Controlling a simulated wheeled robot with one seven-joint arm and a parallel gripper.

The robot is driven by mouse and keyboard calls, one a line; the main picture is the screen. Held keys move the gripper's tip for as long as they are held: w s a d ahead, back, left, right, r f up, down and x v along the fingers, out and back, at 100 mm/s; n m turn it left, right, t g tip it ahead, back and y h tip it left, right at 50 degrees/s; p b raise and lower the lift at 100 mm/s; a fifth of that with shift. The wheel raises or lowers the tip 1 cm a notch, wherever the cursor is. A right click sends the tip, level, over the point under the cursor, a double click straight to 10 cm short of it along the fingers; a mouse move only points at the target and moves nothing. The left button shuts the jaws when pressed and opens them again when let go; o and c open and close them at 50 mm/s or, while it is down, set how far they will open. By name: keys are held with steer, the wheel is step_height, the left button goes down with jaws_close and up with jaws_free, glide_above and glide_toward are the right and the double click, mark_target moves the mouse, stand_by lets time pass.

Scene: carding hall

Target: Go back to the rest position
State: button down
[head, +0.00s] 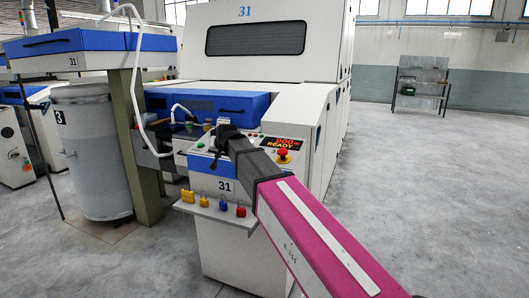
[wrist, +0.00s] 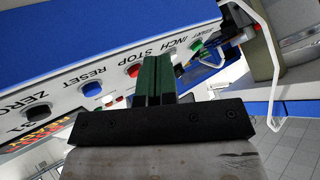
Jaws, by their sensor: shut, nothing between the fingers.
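My gripper (wrist: 153,80) is shut and empty in the wrist view, its two green fingers together. The fingertips appear in front of the button panel of machine 31, between the red STOP button (wrist: 133,69) and the INCH label; whether they touch the panel I cannot tell. A blue button (wrist: 92,89) is by RESET and a green button (wrist: 197,43) is at the far end of the row. In the head view my arm reaches forward to the panel, and the fingertips are hard to make out there.
A red emergency stop (head: 284,154) sits below the lit READY display (head: 281,142). Several padlocks (head: 223,205) stand on a small shelf. A grey can (head: 92,150) marked 3 is at left. Open floor (head: 430,190) lies at right, with a rack (head: 420,85) far back.

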steer(key=s+d+f+g+h, duration=0.2)
steer(key=s+d+f, duration=0.2)
steer(key=d+f, duration=0.65)
steer(key=s+d+f+g+h, duration=0.1)
steer(key=s+d+f, duration=0.2)
steer(key=d+f, duration=0.75)
steer(key=s+d+f+g+h, duration=0.1)
steer(key=s+d+f+g, duration=0.4)
steer(key=s+d+f, duration=0.9)
steer(key=s+d, duration=0.3)
steer(key=shift+s+d+m+h, duration=0.25)
steer(key=shift+d+m+h, duration=0.05)
steer(key=shift+m, duration=0.1)
